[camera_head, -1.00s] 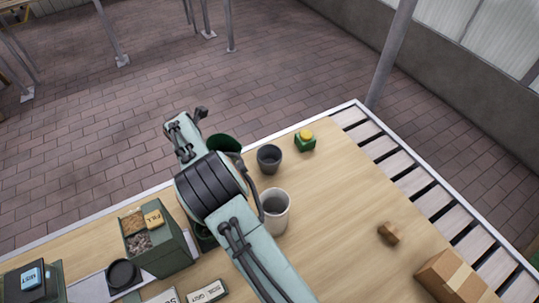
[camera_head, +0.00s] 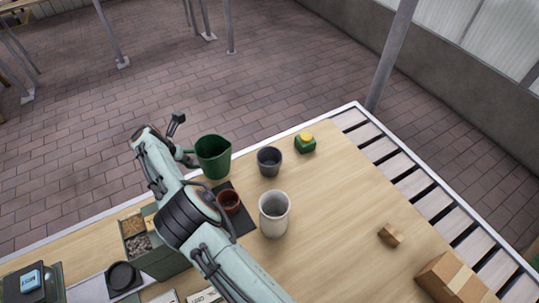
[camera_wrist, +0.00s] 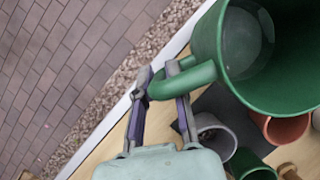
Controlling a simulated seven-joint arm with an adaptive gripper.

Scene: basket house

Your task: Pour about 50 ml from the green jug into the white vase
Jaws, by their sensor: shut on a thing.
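The green jug (camera_head: 213,160) is upright, toward the table's far edge in the head view. It fills the upper right of the wrist view (camera_wrist: 285,85), where I look into its mouth; a paler patch shows inside, but I cannot tell the liquid level. My gripper (camera_wrist: 168,88) is shut on the jug's handle; in the head view it is partly hidden at the jug's left. The white vase (camera_head: 274,222) stands upright on the table, nearer than the jug and to its right, clear of the gripper. Its inside looks grey.
A dark grey pot (camera_head: 269,163) stands right of the jug, with a green, yellow-topped container (camera_head: 305,142) beyond it. A terracotta pot (camera_head: 229,201) sits on a dark mat (camera_head: 243,221) left of the vase. A brown block (camera_head: 390,235) and cardboard box (camera_head: 446,279) are at right.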

